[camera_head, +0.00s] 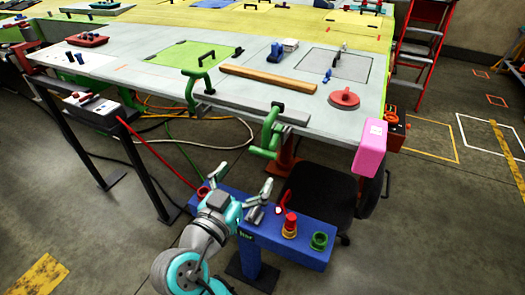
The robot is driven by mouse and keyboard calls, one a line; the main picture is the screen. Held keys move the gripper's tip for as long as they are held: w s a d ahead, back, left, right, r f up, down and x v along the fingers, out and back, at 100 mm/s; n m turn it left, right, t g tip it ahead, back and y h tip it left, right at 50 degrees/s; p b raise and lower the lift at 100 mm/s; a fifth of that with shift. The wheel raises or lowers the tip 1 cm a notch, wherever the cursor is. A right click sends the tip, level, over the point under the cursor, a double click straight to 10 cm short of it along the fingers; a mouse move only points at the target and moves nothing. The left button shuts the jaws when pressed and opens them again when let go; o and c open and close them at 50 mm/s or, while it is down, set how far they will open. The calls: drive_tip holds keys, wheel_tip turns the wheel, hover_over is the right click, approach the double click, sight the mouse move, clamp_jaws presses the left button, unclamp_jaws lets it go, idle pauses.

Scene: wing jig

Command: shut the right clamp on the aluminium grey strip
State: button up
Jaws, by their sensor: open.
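The aluminium grey strip (238,106) lies along the front edge of the white wing table. The green right clamp (270,128) sits at the strip's right part, with its dark upper end near the strip and its lower part hanging below the table edge. I cannot tell whether its jaw touches the strip. The green left clamp (192,86) is at the strip's left end. My gripper (245,177) is open and empty, its two fingers spread, below and a little left of the right clamp in the picture and apart from it.
A pink box (370,146) hangs at the table corner. A wooden bar (268,78) lies behind the strip.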

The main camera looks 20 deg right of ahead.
sight(261, 154)
drive_tip(key=x, duration=0.8)
drive_tip(key=shift+w+d, duration=0.2)
drive_tip(key=c, duration=1.7)
